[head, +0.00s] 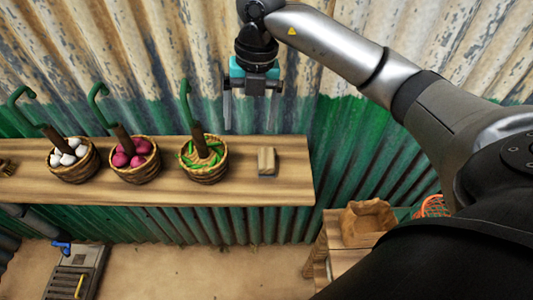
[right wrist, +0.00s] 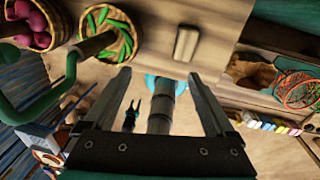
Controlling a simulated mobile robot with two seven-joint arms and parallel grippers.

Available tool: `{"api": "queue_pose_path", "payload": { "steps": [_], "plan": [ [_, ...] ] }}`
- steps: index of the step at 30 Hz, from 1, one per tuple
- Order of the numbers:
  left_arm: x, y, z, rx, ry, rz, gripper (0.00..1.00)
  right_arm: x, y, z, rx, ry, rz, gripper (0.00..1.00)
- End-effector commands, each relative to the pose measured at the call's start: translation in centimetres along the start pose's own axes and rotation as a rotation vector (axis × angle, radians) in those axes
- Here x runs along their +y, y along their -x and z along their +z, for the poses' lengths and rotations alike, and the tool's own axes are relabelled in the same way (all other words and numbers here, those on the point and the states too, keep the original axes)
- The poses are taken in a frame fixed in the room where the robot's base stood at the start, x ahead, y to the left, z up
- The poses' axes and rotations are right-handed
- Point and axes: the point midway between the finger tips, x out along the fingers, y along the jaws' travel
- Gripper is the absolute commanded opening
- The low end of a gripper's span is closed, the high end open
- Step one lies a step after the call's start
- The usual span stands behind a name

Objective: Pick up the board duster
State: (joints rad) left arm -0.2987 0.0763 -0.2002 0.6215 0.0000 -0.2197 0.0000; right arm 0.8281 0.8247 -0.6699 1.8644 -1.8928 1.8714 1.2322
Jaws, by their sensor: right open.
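The board duster (head: 267,161), a small pale wooden block with a darker side, lies on the wooden shelf (head: 250,190) near its right end. It also shows in the right wrist view (right wrist: 187,43), beyond the fingertips and slightly right of the middle. My right gripper (head: 250,115) is open and empty, with its fingers pointing down. In the head view it appears above and slightly left of the duster, apart from it. In the right wrist view, nothing lies between the two fingers (right wrist: 160,76).
A basket of green chillies (head: 204,165) with an upright green hooked handle stands left of the duster. Baskets of purple (head: 135,167) and white produce (head: 72,165) stand farther left. A corrugated wall (head: 300,110) rises behind the shelf. A brown open container (head: 366,222) stands lower right.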

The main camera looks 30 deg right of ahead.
Motion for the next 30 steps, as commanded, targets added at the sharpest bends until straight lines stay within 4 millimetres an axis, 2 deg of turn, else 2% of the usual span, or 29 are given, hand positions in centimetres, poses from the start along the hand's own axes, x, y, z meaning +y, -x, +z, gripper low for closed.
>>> {"api": "queue_pose_path", "payload": {
  "steps": [3, 7, 18, 30],
  "plan": [
    [-0.1, 0.0, 0.1, -0.001, 0.000, -0.002, 0.50, -2.1, 0.9, 1.1, -0.032, -0.053, -0.088, 0.90],
    [-0.2, 0.0, 0.1, -0.002, -0.001, -0.003, 0.50, -3.0, 0.3, 1.4, -0.041, -0.075, -0.124, 0.90],
    [-0.3, -0.1, 0.3, -0.005, -0.001, -0.004, 0.50, -3.9, -7.0, 1.5, -0.038, -0.074, -0.123, 0.90],
    [-0.3, 0.2, 0.3, -0.006, -0.001, -0.004, 0.50, -4.6, -10.6, 1.1, -0.037, -0.072, -0.122, 0.90]
  ]
}}
